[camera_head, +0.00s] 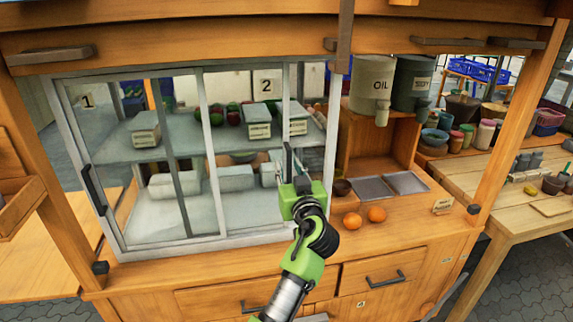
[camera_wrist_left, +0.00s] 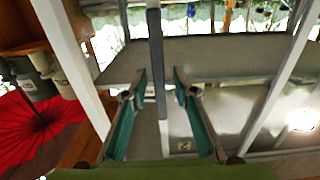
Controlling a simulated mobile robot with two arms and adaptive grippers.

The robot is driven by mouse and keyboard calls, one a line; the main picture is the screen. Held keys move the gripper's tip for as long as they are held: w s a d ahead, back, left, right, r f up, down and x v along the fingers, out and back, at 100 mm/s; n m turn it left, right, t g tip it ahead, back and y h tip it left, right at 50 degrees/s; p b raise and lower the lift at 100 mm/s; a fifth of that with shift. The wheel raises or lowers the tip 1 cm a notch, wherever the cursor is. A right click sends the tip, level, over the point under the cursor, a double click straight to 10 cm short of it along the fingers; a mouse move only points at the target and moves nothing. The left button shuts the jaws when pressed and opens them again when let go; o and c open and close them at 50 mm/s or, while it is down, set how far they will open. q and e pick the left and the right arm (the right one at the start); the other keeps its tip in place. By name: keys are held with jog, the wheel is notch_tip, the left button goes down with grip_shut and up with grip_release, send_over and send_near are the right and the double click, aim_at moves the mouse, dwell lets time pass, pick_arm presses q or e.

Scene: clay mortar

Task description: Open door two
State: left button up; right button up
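The cabinet has glazed doors in pale grey frames. A "2" label (camera_head: 267,84) shows in the upper right part and a "1" label (camera_head: 87,102) at the left. Door one has a dark upright handle (camera_head: 94,190). My left gripper (camera_head: 291,150) is at the right part of the glazed front, below and right of the "2" label. In the left wrist view, my left gripper (camera_wrist_left: 160,78) is open, with a narrow upright bar (camera_wrist_left: 157,50) between its fingers. I cannot tell whether either finger touches it. Door two's handle is not clearly visible behind the gripper. My right gripper is not in view.
Shelves behind the glass hold several boxes (camera_head: 145,130). Right of the doors are an "OIL" container (camera_head: 372,84), metal trays (camera_head: 407,182) and two oranges (camera_head: 376,214) on the counter. Drawers (camera_head: 382,270) lie below. A wooden table (camera_head: 500,180) stands at the right.

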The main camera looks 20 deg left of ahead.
pick_arm(q)
jog(key=shift+s+d, duration=0.1)
grip_shut()
send_near(242, 165)
jog(key=p+x, duration=0.1)
jog(key=x, duration=0.4)
jog(key=shift+w+r, duration=0.15)
jog(key=shift+w, duration=0.2)
jog(key=shift+s+a, duration=0.2)
jog(key=shift+a, duration=0.05)
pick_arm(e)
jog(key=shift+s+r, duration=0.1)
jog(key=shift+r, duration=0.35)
pick_arm(q)
grip_release()
jog(key=shift+w, duration=0.15)
